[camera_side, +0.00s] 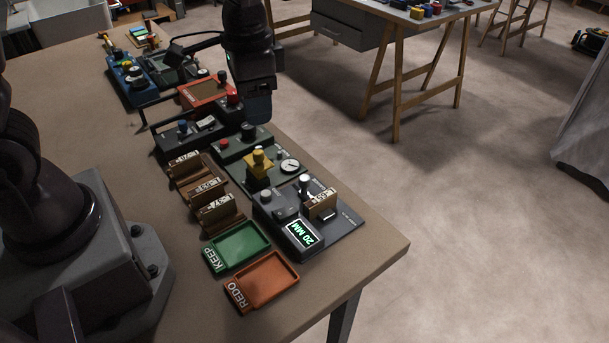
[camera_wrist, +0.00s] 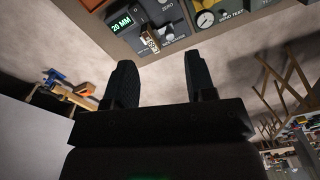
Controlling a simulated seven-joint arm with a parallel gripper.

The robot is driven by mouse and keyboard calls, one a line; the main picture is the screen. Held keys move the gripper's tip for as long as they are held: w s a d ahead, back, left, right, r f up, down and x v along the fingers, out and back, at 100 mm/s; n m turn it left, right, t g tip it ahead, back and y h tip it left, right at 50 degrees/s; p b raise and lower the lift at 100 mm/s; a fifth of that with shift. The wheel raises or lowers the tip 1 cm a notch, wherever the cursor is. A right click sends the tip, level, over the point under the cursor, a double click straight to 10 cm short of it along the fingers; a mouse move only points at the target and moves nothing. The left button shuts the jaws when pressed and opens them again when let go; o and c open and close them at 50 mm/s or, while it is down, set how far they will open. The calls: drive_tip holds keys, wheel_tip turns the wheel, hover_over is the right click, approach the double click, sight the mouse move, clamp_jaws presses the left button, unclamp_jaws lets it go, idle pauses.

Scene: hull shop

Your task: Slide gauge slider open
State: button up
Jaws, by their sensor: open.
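The gauge (camera_side: 345,222) is a dark grey panel at the near right end of the bench, with a lit display (camera_side: 303,233) reading 20 MM. A silver-topped knob (camera_side: 304,184) stands on it beside an upright brown labelled block (camera_side: 322,204); I cannot tell for sure which part is the slider. In the wrist view the display (camera_wrist: 122,22) and block (camera_wrist: 150,40) show at the top, beyond my fingers. My gripper (camera_wrist: 158,62) is open and empty, apart from the gauge. In the side view my gripper (camera_side: 258,108) hangs farther back above the bench; its fingers are unclear.
A green KEEP tray (camera_side: 210,261) and an orange REDO tray (camera_side: 238,300) lie left of the gauge. Several labelled brown blocks stand in a rack behind them. A green panel (camera_side: 300,154) with a yellow fixture (camera_side: 258,168) and dial adjoins the gauge. The bench's right edge is close.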

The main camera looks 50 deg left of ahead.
sight(304, 177)
drive_tip(key=w+d+f+m, duration=0.2)
drive_tip(key=w+f+m, duration=0.3)
drive_tip(key=w+f, duration=0.3)
drive_tip(key=f, duration=1.1)
drive_tip(key=shift+w+a+f, duration=0.15)
drive_tip(key=shift+a+f, duration=0.05)
drive_tip(key=shift+f, duration=0.2)
drive_tip(key=shift+c, duration=0.2)
